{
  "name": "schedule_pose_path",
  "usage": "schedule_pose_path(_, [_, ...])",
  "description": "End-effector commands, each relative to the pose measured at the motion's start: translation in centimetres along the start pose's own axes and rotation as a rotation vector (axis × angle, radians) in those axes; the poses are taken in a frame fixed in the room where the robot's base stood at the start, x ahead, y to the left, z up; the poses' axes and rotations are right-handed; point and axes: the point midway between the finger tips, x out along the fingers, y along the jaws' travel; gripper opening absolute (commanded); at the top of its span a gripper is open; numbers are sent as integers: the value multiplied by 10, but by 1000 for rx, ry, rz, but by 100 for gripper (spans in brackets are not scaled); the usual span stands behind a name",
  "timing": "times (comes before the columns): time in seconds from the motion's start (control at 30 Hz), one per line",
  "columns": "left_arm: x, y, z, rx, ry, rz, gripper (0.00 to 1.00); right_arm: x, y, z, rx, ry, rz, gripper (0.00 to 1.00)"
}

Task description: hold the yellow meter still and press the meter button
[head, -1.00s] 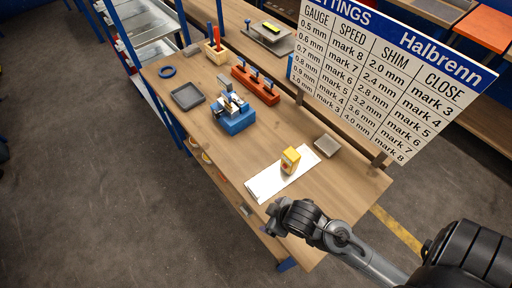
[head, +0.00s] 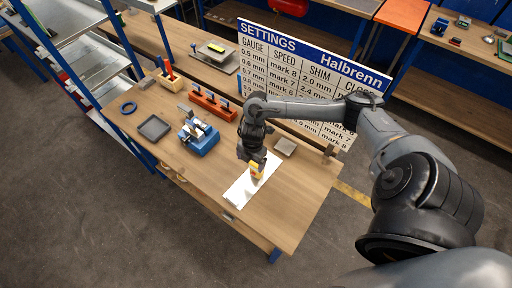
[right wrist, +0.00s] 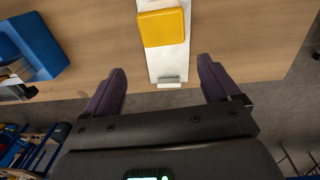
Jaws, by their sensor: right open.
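The yellow meter (head: 255,172) stands on a white sheet (head: 238,194) on the wooden bench, directly below my right gripper (head: 253,158). In the right wrist view, the meter (right wrist: 161,27) shows its plain yellow face on the white strip (right wrist: 168,62). The open right fingers (right wrist: 160,88) are spread wide, with the meter ahead of them and midway between; neither finger appears to touch it. The meter button cannot be made out in either view. My left gripper is not in view.
A blue machine (head: 199,138) stands left of the meter, with a dark tray (head: 154,128) beyond it. A grey block (head: 286,146) lies right of the sheet. An orange rack (head: 212,104) and a settings sign (head: 300,75) stand along the back.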

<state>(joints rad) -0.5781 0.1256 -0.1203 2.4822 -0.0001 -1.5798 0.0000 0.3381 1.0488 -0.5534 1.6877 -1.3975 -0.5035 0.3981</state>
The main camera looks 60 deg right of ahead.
Motion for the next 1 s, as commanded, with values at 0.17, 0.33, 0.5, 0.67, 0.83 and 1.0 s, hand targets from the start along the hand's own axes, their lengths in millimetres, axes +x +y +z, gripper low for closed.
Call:
schedule_pose_path(0.17, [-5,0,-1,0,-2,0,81,-15,-4,25,22,-24,-49,89])
schedule_pose_path(0.33, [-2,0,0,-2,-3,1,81,-2,-6,28,25,-26,-58,89])
schedule_pose_path(0.5, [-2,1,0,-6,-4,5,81,21,-8,28,26,-26,-58,89])
schedule_pose_path(0.67, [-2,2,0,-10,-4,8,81,46,-8,29,26,-25,-56,89])
schedule_pose_path(0.83, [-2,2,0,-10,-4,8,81,69,-10,30,25,-27,-56,89])
schedule_pose_path(1.0, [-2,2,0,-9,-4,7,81,83,-10,30,24,-26,-54,89])
